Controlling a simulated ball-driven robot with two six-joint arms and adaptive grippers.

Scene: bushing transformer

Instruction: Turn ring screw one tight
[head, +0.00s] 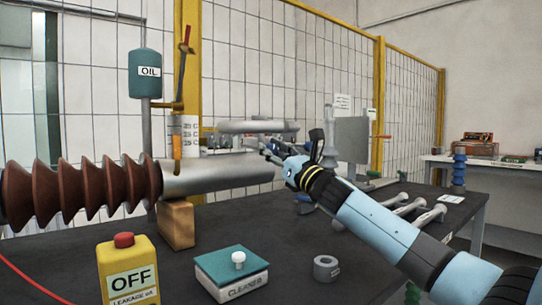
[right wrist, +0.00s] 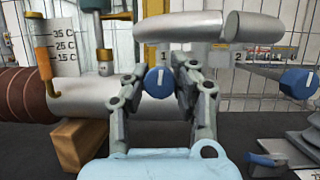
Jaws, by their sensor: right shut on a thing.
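Ring screw one (right wrist: 158,81) is a blue round knob under a label "1", in the middle of the right wrist view. My right gripper (right wrist: 160,92) has one finger on each side of it and is shut on it. In the head view, my right gripper (head: 270,150) reaches in from the right to the end of the grey metal cylinder, and the knob cannot be made out there. A second blue ring screw (right wrist: 299,82), near a label "2", is to the right in the right wrist view. My left gripper is not in view.
The grey cylinder (head: 215,174) with brown ribs (head: 85,190) rests on a wooden block (head: 176,225). A yellow OFF box (head: 128,272), a cleaner box (head: 230,271) and a grey ring (head: 326,268) stand in front on the dark table (head: 290,235). Metal rods (head: 408,208) lie at right.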

